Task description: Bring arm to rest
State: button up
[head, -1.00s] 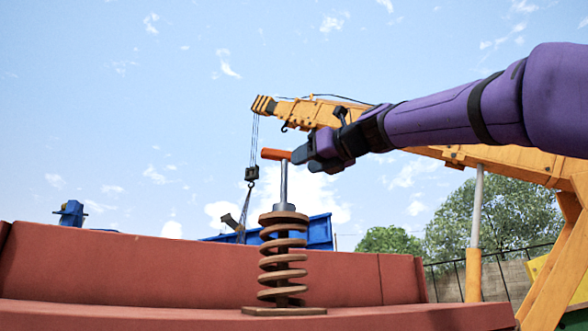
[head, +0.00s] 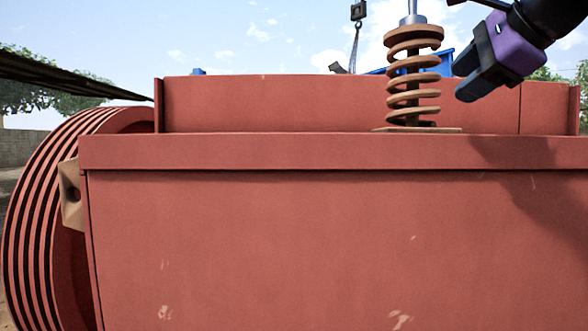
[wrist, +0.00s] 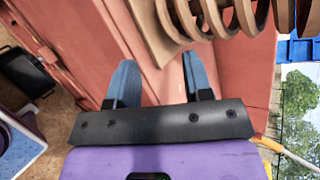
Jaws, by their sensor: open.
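My gripper (head: 464,80) is at the upper right in the head view, purple and dark grey, just right of the coil spring. In the wrist view its two blue-grey fingers (wrist: 160,82) stand well apart with nothing between them. The brown coil spring (head: 415,72) stands upright on a plate on top of the red crusher body (head: 300,235). The spring also shows at the top of the wrist view (wrist: 190,14), beyond the fingertips. A grey rod (head: 411,8) rises from the spring and its top is cut off by the frame.
A ribbed red pulley wheel (head: 45,215) is on the crusher's left side. A red upright wall (head: 270,104) runs behind the spring. A crane hook (head: 357,12) hangs in the background. A dark box (wrist: 25,70) lies on the ground at the left in the wrist view.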

jog(key=s+d+f+n+g+h, duration=0.1)
jog(key=s+f+n, duration=0.4)
jog(key=f, duration=0.5)
jog(key=s+d+f+n+g+h, duration=0.1)
jog(key=s+f+n+g, duration=0.2)
jog(key=f, duration=0.7)
jog(key=s+d+f+n+g+h, duration=0.2)
jog(key=s+f+n, duration=0.5)
jog(key=f+n, duration=0.3)
jog(key=shift+s+n+g, duration=0.25)
jog(key=shift+n+g, duration=0.05)
